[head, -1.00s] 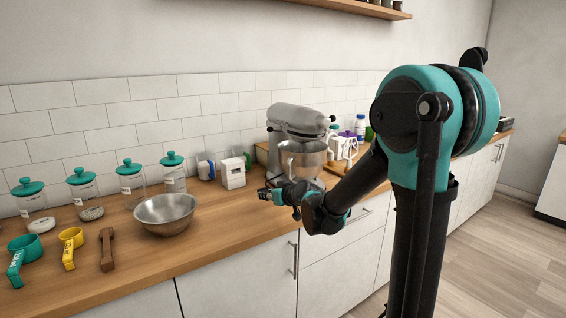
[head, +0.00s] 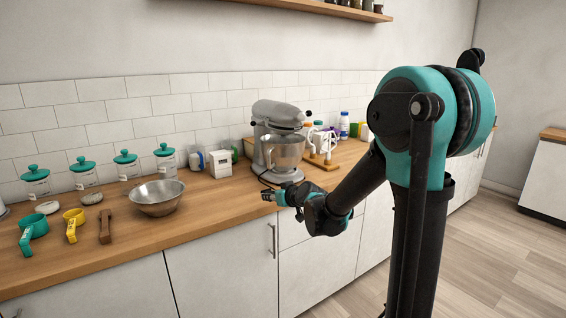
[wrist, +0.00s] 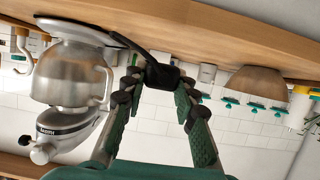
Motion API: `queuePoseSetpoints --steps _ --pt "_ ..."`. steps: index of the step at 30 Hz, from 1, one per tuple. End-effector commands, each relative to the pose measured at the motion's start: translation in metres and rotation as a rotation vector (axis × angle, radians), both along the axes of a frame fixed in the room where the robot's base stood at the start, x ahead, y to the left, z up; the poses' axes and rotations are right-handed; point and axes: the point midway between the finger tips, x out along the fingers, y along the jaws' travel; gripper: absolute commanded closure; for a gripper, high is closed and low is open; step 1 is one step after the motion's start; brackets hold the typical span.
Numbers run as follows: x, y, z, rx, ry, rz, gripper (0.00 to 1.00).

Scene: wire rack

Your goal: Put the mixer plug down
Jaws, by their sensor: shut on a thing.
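The silver stand mixer (head: 277,125) with its steel bowl stands upright on the wooden counter. It appears upside down in the wrist view (wrist: 72,75). My gripper (head: 268,196) is near the counter's front edge, just in front of the mixer's base. In the wrist view, its fingertips (wrist: 158,82) are shut on the black mixer plug (wrist: 161,74). A black cord (wrist: 126,45) runs from the plug toward the mixer base. The plug appears close to the counter surface; whether it touches cannot be told.
A wide metal bowl (head: 157,198) sits on the counter to the left, with teal-lidded jars (head: 84,173) behind it. A white box (head: 220,164) stands left of the mixer. Counter (head: 215,205) between bowl and gripper is clear.

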Motion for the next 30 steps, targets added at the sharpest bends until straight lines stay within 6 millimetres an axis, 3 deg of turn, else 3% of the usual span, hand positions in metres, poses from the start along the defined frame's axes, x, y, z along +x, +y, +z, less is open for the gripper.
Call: queuePoseSetpoints --steps 11,14,24,30 --pt "0.016 -0.061 -0.022 -0.002 0.002 -0.074 1.0" --pt "0.019 -0.084 -0.029 -0.001 0.004 -0.103 1.0" --pt "0.023 -0.196 -0.066 -0.001 0.002 -0.235 1.0" --pt "0.019 -0.227 -0.075 0.0 -0.001 -0.272 1.0"
